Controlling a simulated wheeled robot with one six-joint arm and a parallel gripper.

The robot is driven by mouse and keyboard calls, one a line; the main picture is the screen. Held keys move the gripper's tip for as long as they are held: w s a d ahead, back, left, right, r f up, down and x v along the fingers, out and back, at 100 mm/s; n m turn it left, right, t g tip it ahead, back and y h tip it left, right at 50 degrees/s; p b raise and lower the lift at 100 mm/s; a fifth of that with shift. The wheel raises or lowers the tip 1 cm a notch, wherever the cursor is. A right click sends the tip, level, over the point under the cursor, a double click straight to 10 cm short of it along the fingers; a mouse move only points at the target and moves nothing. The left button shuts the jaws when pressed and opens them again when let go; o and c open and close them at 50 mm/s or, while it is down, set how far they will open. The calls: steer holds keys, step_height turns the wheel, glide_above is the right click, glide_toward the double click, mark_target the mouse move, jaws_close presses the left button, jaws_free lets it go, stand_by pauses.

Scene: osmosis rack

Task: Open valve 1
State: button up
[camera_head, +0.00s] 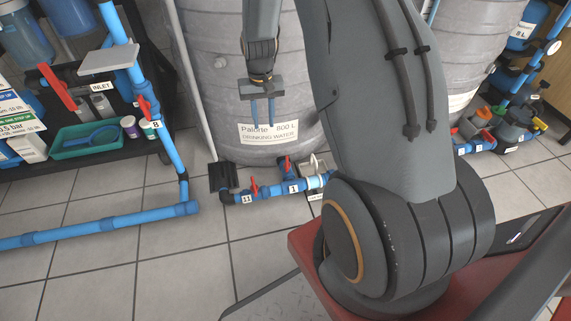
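The white tag of valve 1 (293,188) is on the blue pipe near the floor, in front of the grey tank. A red handle (287,164) stands just above this tag. My gripper (264,124) points down in front of the tank, above and left of valve 1 in the picture. Its two blue fingers are apart with nothing visible between them. It appears clear of the handle. My arm covers the area just right of valve 1.
Valve 11 (247,199) has its own red handle (254,188) close by on the left. The tank (222,90) stands behind. Blue pipework with valve 8 (156,124) and a black rack (85,155) are at left. The tiled floor (130,265) in front is clear.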

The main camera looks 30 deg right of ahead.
steer(key=m+b, duration=0.2)
steer(key=b, duration=0.2)
glide_above(287, 162)
step_height(287, 162, down, 19)
steer(key=shift+w+f, duration=0.1)
step_height(287, 162, down, 8)
steer(key=b, duration=0.2)
steer(key=shift+b, duration=0.4)
jaws_close()
